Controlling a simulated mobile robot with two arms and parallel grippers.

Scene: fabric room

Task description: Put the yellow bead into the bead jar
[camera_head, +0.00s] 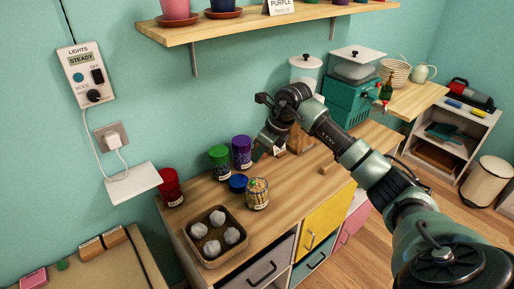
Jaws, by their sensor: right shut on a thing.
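A clear jar full of mixed beads (257,195), the bead jar, stands on the wooden counter. A blue round lid or cap (238,183) is just behind it, to its left. My right gripper (264,150) points down above the counter, behind the bead jar and right beside the purple-lidded jar (242,152). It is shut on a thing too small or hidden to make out. I cannot pick out the yellow bead by itself. My left gripper is not in view.
A green-lidded jar (220,162) and a red jar (171,188) stand to the left. A brown tray (205,262) with several grey-white lumps is at the front left. A shelf (240,28) hangs above. The counter right of the bead jar has some free room.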

